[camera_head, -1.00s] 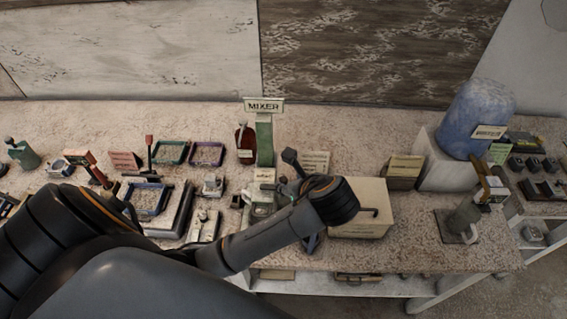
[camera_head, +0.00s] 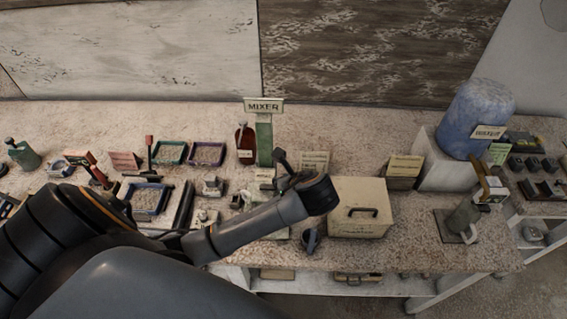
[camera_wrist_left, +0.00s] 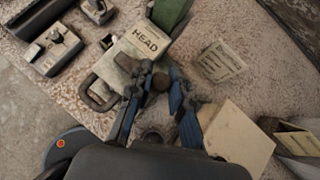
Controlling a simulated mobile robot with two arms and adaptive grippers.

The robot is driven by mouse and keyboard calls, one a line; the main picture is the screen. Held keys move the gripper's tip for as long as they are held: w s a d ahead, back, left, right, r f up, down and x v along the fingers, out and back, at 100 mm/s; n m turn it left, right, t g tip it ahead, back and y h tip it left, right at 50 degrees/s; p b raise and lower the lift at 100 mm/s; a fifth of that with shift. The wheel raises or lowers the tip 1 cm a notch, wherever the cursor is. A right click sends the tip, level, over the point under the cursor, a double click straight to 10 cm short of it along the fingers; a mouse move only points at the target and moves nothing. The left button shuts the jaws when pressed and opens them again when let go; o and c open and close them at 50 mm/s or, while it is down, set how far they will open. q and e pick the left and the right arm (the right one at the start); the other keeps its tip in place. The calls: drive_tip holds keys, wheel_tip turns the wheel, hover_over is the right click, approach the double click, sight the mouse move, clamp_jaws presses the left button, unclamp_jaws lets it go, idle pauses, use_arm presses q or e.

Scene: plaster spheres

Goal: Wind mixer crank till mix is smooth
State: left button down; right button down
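The mixer has a green column (camera_head: 264,143) with a MIXER sign (camera_head: 264,105) on top. Its pale head, labelled HEAD (camera_wrist_left: 147,38), shows in the left wrist view. My left arm reaches over the mixer from the left in the head view and covers most of its lower part. In the left wrist view, the fingers of my left gripper (camera_wrist_left: 162,80) converge on either side of a small round brown crank knob (camera_wrist_left: 160,83) and appear closed around it. In the head view my wrist hides the fingertips. My right gripper is not in view.
A cream box with a dark handle (camera_head: 360,195) stands close right of my left wrist, with a small dark blue-grey cup (camera_head: 311,240) before it. Trays (camera_head: 207,154) and tools crowd the left; a blue cylinder (camera_head: 478,120) stands right.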

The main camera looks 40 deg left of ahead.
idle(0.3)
use_arm(q)
drive_tip(key=shift+w+a+n+g+h, duration=0.15)
drive_tip(key=shift+w+a+n+g, duration=0.3)
drive_tip(key=shift+a+n+g, duration=1.05)
drive_tip(key=shift+w+a+n+g+h, duration=0.1)
drive_tip(key=shift+w+a+n+g, duration=0.3)
drive_tip(key=shift+n+g, duration=2.1)
drive_tip(key=shift+w+a+n+g+h, duration=0.15)
drive_tip(key=shift+w+a+n+g, duration=0.6)
drive_tip(key=shift+n, duration=2.15)
drive_tip(key=shift+s+a+g, duration=0.2)
drive_tip(key=shift+s+g, duration=0.05)
drive_tip(key=shift+g, duration=0.1)
drive_tip(key=c, duration=1.2)
unclamp_jaws()
drive_tip(key=shift+s, duration=0.1)
